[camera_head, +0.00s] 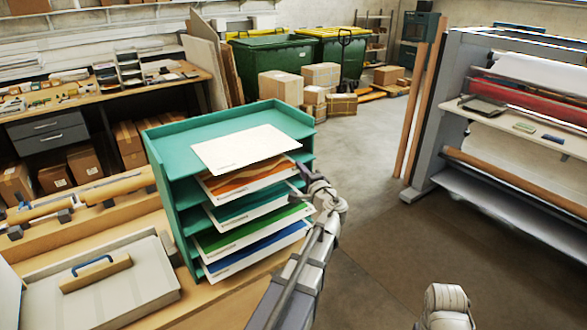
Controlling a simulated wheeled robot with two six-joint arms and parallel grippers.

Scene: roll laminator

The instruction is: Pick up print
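A teal shelf rack (166,140) stands on the wooden bench and holds several prints on its tiers. A mostly white print (245,148) lies on top. Below it are an orange-patterned print (240,181), a white and teal print (232,211), a green print (250,228) and a blue print (262,250), sticking out toward the front. My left gripper (311,180) is at the rack's right side, close to the right ends of the middle prints. Its fingers are small and partly hidden, so contact and opening are unclear. Of my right arm, only a link shows at the bottom right.
A roll laminator (450,112) stands at the right with white and red rolls. Cardboard boxes (281,87) and green bins (270,55) stand behind. The floor (370,160) between rack and laminator is clear.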

